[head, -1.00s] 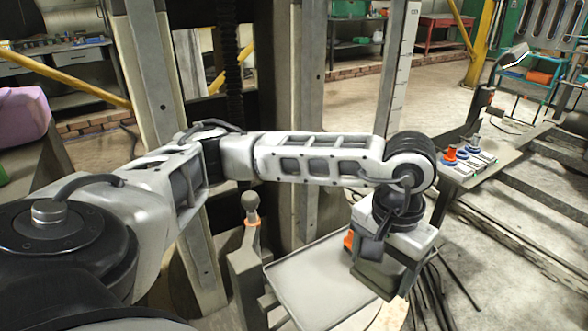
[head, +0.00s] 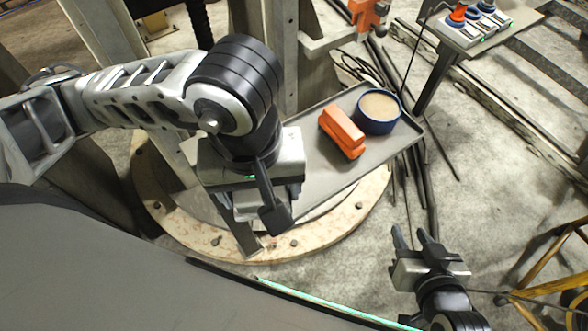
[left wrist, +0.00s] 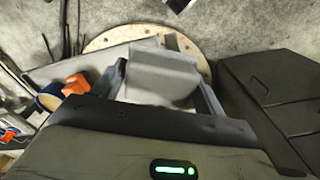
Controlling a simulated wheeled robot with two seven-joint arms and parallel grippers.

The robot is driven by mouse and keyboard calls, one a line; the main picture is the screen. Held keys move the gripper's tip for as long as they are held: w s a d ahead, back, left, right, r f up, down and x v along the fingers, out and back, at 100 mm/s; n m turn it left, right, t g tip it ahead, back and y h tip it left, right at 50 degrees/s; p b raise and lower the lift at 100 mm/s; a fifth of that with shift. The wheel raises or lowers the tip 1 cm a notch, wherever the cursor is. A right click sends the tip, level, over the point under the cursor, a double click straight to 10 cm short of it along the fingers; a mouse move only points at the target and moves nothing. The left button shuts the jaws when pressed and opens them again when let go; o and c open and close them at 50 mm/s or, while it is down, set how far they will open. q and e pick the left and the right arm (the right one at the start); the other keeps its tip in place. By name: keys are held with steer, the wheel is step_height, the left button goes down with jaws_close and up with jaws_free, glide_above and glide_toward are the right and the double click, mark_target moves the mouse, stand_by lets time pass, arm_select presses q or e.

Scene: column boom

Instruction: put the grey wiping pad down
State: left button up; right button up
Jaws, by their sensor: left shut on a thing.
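My left gripper (head: 254,218) is over the near left part of the grey tray (head: 320,180) in the head view. In the left wrist view it is shut on the grey wiping pad (left wrist: 162,76), which sits between its two fingers. The head view mostly hides the pad behind the gripper. I cannot tell whether the pad touches the tray. My right gripper (head: 410,236) is open and empty, at the lower right over the floor, apart from the tray.
An orange block (head: 342,132) and a blue bowl of tan material (head: 379,111) stand on the far right part of the tray. A round base plate (head: 340,222) lies below. A control box (head: 474,24) stands at the upper right. Dark rods lie on the floor beside the tray.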

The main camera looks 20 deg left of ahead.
arm_select(q)
steer(key=shift+s+d+n, duration=0.2)
steer(key=shift+s+n, duration=0.1)
steer(key=shift+s, duration=0.1)
steer(key=shift+w+f+b, duration=0.3)
steer(key=w+f, duration=0.2)
steer(key=w, duration=0.2)
steer(key=w+f, duration=0.3)
steer(key=w, duration=0.1)
steer(key=w+f, duration=0.3)
steer(key=w, duration=0.1)
steer(key=shift+w+d+f+p, duration=0.1)
steer(key=shift+d+f+p, duration=0.1)
steer(key=shift+p, duration=0.1)
steer(key=shift+w+f, duration=0.15)
steer(key=shift+w, duration=0.05)
steer(key=shift+w+f, duration=0.15)
steer(key=shift+f, duration=0.75)
steer(key=shift+w+f, duration=0.1)
steer(key=shift+f, duration=0.8)
